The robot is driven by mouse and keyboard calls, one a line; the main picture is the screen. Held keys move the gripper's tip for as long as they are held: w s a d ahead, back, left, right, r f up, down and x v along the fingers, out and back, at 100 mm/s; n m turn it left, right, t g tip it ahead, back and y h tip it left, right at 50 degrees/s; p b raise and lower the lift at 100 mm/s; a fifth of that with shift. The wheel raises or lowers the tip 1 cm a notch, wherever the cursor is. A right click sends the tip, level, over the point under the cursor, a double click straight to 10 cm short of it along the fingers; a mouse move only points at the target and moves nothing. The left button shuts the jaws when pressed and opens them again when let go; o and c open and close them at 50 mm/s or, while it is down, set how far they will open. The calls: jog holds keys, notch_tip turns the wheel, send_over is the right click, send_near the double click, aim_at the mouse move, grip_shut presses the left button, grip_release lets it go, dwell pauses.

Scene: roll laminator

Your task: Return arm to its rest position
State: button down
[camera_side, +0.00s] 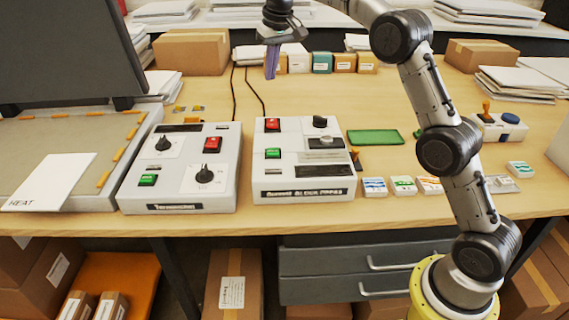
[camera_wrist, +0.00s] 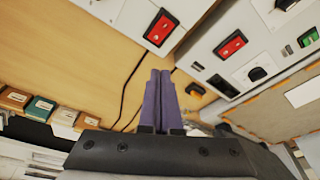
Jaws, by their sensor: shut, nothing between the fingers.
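My gripper (camera_side: 272,62) is raised over the back of the table in the side view, behind the two control boxes. Its purple fingers point down, and in the wrist view the fingers (camera_wrist: 158,88) lie together, shut with nothing between them. The gripper is apart from every object. My arm reaches up from the yellow base at the lower right of the side view.
Two control boxes, one left (camera_side: 181,178) and one block press (camera_side: 304,165), stand at the front. A heat press (camera_side: 62,150) is at the left. Small boxes (camera_side: 322,62) line the back. Black cables (camera_side: 247,93) cross the bare tabletop. A green tray (camera_side: 375,137) lies at the right.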

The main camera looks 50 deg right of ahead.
jog(key=s+a+r+n+t, duration=0.1)
jog(key=s+a+r, duration=0.2)
jog(key=s+r, duration=0.55)
jog(key=s+a+r+t, duration=0.1)
jog(key=s+a+r, duration=0.25)
jog(key=s, duration=0.95)
jog(key=s+a+f+n, duration=0.1)
jog(key=s+f, duration=1.6)
jog(key=s, duration=0.2)
jog(key=shift+s+a+n+t+y, duration=0.3)
jog(key=shift+s+a+n+t, duration=0.05)
jog(key=shift+s+n+t, duration=0.05)
